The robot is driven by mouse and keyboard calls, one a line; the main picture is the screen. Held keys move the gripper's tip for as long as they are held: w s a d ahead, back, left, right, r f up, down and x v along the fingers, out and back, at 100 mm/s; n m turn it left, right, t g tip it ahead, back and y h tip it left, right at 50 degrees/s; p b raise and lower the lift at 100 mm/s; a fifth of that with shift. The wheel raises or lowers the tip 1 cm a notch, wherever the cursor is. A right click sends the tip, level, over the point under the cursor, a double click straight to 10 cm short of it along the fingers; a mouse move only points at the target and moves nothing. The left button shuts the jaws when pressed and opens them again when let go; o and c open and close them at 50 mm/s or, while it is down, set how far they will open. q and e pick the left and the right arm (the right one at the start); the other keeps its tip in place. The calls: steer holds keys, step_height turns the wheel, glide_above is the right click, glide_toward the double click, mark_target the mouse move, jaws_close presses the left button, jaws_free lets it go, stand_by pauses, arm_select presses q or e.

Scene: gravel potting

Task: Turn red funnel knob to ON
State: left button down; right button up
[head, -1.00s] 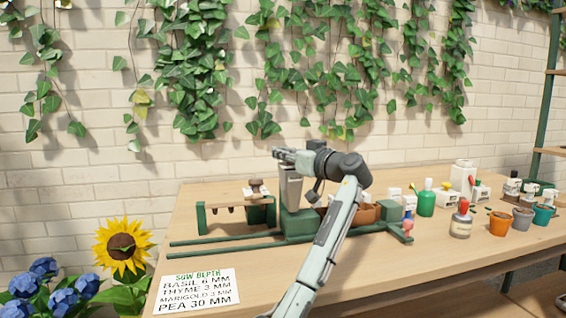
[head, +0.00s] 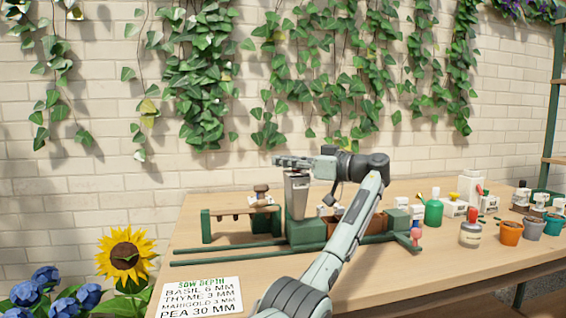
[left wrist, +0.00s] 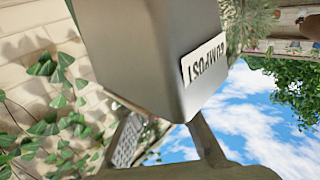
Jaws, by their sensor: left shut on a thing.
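A grey tapered metal container (head: 297,197) stands above the green block of the rail rig. It fills much of the left wrist view (left wrist: 150,45), where its label reads COMPOST upside down. My left gripper (head: 282,161) is at the container's top, and is shut on what appears to be this container. The exact contact is hidden. A small pinkish-red knob-like part (head: 416,234) is at the right end of the rig, with a blue part above it. The gripper is well left of it. I cannot tell whether this is the funnel knob. My right gripper is out of view.
A green-legged wooden stand (head: 228,219) is left of the container. Long green rails (head: 215,258) run across the table. A sowing-depth sign (head: 200,297) lies at front left.

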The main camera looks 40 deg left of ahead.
arm_select(q)
steer(key=c, duration=1.5)
jaws_free()
steer(key=shift+o, duration=0.2)
steer(key=shift+d, duration=0.1)
steer(key=w+d, duration=0.1)
steer(key=d, duration=1)
steer(key=shift+d, duration=0.4)
